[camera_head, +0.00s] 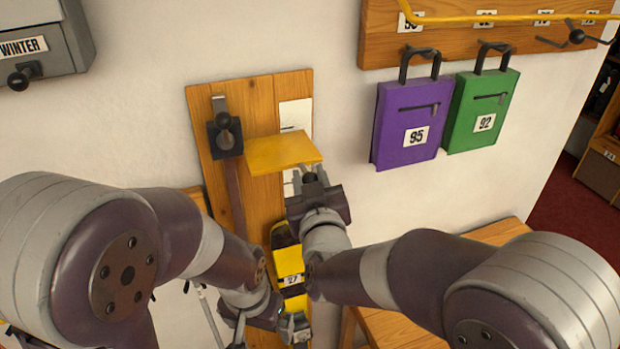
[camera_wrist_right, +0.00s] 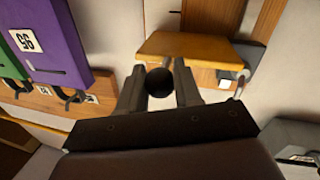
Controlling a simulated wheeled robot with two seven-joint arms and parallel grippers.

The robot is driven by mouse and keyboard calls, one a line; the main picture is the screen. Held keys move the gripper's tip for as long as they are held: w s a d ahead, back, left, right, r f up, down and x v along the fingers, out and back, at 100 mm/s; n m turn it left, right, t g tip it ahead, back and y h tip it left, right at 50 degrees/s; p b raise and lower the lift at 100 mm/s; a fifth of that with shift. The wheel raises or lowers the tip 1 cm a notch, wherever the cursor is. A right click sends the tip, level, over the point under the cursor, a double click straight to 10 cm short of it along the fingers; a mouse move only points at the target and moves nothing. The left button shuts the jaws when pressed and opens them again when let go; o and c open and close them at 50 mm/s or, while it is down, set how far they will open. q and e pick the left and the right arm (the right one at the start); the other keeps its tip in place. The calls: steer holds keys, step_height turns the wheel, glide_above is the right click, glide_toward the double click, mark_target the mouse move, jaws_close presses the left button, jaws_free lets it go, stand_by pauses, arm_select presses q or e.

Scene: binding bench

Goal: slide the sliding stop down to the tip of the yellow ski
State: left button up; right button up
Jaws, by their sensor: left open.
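The sliding stop (camera_head: 283,153) is a yellow plate on the wooden board, well above the yellow ski (camera_head: 289,262) with its 27 label. It also shows in the right wrist view (camera_wrist_right: 190,47). My right gripper (camera_head: 312,178) is just below the plate, its fingers on both sides of a dark round knob (camera_wrist_right: 160,82); they appear to touch it. My left gripper (camera_head: 281,322) is open, low beside the ski below the label; its fingertips are partly hidden. The ski is partly covered by both arms, and its upper end stands apart from the stop.
The wooden board (camera_head: 262,93) leans on the wall, with a dark lever clamp (camera_head: 225,135) at its upper left. Purple (camera_head: 408,120) and green (camera_head: 480,110) tagged cases hang to the right. A grey WINTER box (camera_head: 45,45) is at upper left. A wooden bench (camera_head: 395,325) stands low right.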

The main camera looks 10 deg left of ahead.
jaws_close()
step_height(320, 180, down, 18)
steer(key=b, duration=1.7)
steer(key=shift+r, duration=0.15)
steer(key=o, duration=0.9)
jaws_free()
steer(key=b+v, duration=0.3)
steer(key=v, duration=0.9)
steer(key=shift+s+d, duration=0.15)
steer(key=shift+s, duration=0.2)
